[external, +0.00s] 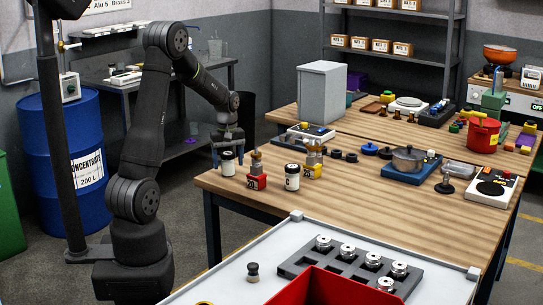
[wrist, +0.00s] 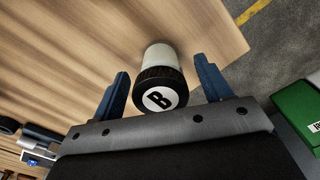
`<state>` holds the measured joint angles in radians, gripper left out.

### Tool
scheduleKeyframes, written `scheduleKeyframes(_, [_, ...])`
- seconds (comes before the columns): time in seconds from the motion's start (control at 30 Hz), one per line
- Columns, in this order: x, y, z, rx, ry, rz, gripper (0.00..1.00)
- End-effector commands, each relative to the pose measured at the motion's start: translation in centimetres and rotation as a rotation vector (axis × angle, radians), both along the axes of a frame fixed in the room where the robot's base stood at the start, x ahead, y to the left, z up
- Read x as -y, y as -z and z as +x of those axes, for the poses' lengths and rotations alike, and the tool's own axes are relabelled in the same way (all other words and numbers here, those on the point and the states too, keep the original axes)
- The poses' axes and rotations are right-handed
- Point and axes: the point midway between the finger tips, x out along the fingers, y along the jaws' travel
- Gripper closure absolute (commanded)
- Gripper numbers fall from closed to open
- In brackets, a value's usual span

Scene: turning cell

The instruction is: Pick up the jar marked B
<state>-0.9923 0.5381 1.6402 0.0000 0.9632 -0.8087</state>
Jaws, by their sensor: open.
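The jar marked B (wrist: 161,97) has a pale body and a black lid with a white disc lettered B. In the wrist view it is between the two blue fingers of my gripper (wrist: 162,68), with a gap to each finger. In the external view the white jar below my gripper (external: 228,158) is likely the same jar (external: 228,168), upright near the wooden table's left edge. My gripper is open and holds nothing. A similar white jar with a black lid (external: 292,177) stands further right; no lid letter is readable there.
A grey cabinet (external: 322,92) is behind. A red bin (external: 325,288) and grey rack (external: 300,262) are on the white front table.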

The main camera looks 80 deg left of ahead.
Motion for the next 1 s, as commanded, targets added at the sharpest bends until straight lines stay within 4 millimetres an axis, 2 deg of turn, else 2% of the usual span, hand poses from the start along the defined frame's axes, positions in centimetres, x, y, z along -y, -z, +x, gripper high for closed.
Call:
scheduleKeyframes(0.1, [0.0,0.6,0.0,0.000,0.000,0.000,0.29])
scheduleKeyframes(0.3, [0.0,0.7,0.0,0.000,0.000,0.000,0.29])
scheduleKeyframes(0.57, [0.0,0.6,0.0,0.000,0.000,0.000,0.79])
scheduleKeyframes(0.83, [0.0,0.4,0.0,0.001,0.000,0.001,0.79])
scheduleKeyframes(1.0, [-0.1,-1.9,0.0,0.003,0.000,0.005,0.79])
